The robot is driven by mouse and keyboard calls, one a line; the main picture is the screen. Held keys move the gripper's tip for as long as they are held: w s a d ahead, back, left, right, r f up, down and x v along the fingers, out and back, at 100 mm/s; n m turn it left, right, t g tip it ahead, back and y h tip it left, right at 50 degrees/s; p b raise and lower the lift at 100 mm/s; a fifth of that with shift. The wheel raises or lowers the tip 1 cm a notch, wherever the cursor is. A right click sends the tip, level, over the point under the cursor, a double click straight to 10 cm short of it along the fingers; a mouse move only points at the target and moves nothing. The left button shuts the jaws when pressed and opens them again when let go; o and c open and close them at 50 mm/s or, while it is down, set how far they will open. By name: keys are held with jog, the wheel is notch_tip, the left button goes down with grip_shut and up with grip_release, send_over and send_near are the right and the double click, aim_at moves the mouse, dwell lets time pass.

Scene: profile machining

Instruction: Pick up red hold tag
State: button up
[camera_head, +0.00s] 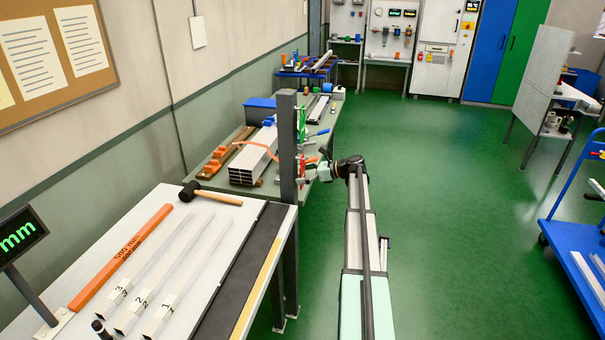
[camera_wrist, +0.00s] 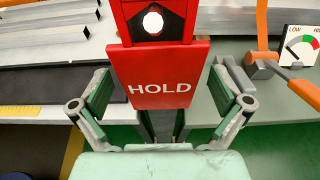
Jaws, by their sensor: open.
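The red hold tag (camera_wrist: 160,75) fills the upper middle of the wrist view, with white HOLD lettering and a hole near its top. My gripper (camera_wrist: 158,92) is open, with one green-padded finger on each side of the tag's lower part. Gaps show between the fingers and the tag, so it is not gripped. In the head view my gripper (camera_head: 322,169) is beside the dark post at the green bench, small and partly hidden. Small red parts show there, but I cannot tell which is the tag.
A dark post (camera_head: 287,150) stands close left of my gripper. Metal profiles (camera_head: 252,160) lie on the green bench behind it. An orange-handled clamp (camera_wrist: 264,66) and a LOW/HIGH gauge (camera_wrist: 299,45) are right of the tag. The green floor (camera_head: 440,180) to the right is clear.

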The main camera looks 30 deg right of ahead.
jog(key=c, duration=1)
jog(key=shift+r, duration=0.1)
jog(key=shift+r+b, duration=0.45)
jog(key=s+d+b, duration=0.1)
jog(key=s+d, duration=0.3)
jog(key=s+d+b, duration=0.1)
jog(key=s+d, duration=0.3)
jog(key=s, duration=0.1)
jog(key=s+d+b, duration=0.2)
jog(key=s+d, duration=0.2)
jog(key=shift+s+r, duration=0.2)
jog(key=shift+s, duration=0.1)
